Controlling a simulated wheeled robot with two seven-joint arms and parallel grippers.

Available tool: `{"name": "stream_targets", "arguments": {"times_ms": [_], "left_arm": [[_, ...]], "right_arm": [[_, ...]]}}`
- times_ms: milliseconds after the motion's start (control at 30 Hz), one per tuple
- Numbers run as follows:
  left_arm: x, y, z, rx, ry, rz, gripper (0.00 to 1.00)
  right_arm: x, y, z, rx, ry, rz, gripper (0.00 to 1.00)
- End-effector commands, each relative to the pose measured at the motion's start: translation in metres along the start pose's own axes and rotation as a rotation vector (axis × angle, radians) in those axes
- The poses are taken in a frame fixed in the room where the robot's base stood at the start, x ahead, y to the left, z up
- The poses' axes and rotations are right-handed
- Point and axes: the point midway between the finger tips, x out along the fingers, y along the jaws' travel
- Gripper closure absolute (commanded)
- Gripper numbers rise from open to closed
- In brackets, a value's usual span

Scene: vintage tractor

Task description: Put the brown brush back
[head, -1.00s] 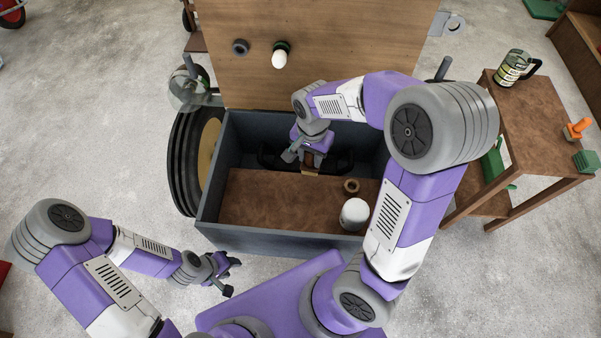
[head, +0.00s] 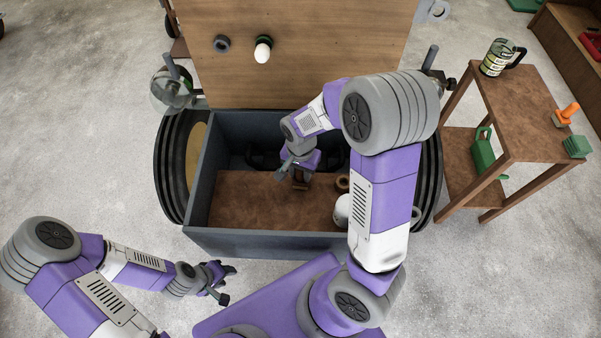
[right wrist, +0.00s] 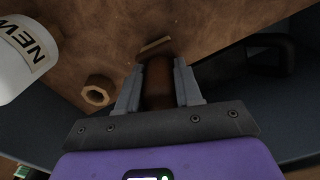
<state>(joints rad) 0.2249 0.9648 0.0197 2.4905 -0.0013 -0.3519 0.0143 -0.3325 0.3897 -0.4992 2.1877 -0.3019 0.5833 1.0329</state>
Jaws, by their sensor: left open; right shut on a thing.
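My right gripper (head: 292,172) reaches down into the blue-grey box (head: 260,243) over its brown inner board. In the right wrist view my right gripper (right wrist: 157,85) is shut on the brown brush (right wrist: 158,82), whose brown handle shows between the fingers. A thin tan strip shows just past the brush; I cannot tell if it is part of it. In the head view the brush (head: 301,185) is mostly hidden under the gripper. My left gripper (head: 221,278) is open and empty, outside the box at its front left.
A white can (right wrist: 18,55) and a brown ring (right wrist: 98,91) stand on the board beside the right gripper. A wooden panel (head: 300,50) rises behind the box. A brown side table (head: 525,110) stands to the right with a mug (head: 498,57).

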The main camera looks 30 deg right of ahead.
Motion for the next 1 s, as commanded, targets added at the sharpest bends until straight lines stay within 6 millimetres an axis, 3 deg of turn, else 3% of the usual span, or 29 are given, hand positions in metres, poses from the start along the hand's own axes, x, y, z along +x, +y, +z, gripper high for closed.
{"name": "stream_targets", "arguments": {"times_ms": [400, 433, 600, 1000], "left_arm": [[0.0024, -0.0009, -0.0003, 0.0, 0.001, 0.0, 0.57], [0.0024, -0.0009, -0.0003, 0.0, 0.0, 0.0, 0.57], [0.0017, -0.0006, -0.0002, 0.0, 0.0, 0.0, 0.57], [0.005, -0.0018, -0.0003, 0.0, 0.0, 0.0, 0.57]], "right_arm": [[0.0058, -0.0003, -0.0001, -0.001, 0.0, -0.001, 0.96], [0.0061, -0.0002, 0.0, 0.0, 0.0, -0.001, 0.64], [0.0051, -0.0003, -0.0001, 0.0, 0.0, -0.001, 0.4], [0.0026, -0.0008, -0.0004, 0.0, 0.002, -0.004, 0.4]]}}
